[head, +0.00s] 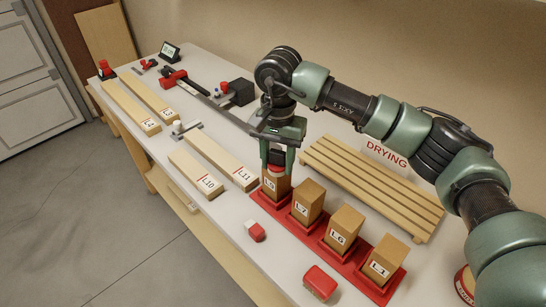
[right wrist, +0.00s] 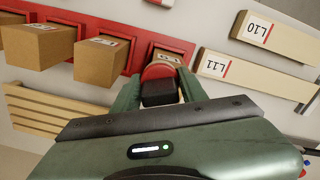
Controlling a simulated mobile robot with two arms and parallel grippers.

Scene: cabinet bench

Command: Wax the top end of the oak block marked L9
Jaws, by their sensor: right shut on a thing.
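The oak block marked L9 (head: 270,185) stands upright in the red rack (head: 322,243), nearest the boards. Its label is partly hard to read. My right gripper (head: 277,160) is over its top end, pointing down, and is shut on a dark-handled applicator with a red round part (right wrist: 158,72). In the right wrist view the applicator sits between the fingers (right wrist: 158,92), in front of the block (right wrist: 168,57). The red part is at the block's top end; I cannot tell if they touch. My left gripper is not in view.
Blocks L7 (head: 307,203), L6 (head: 342,230) and another (head: 384,262) stand in the same rack. A slatted drying rack (head: 375,185) lies behind. Boards L10 (head: 195,173) and L11 (head: 222,160) lie left. Two small red pieces (head: 255,231) (head: 320,283) lie in front.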

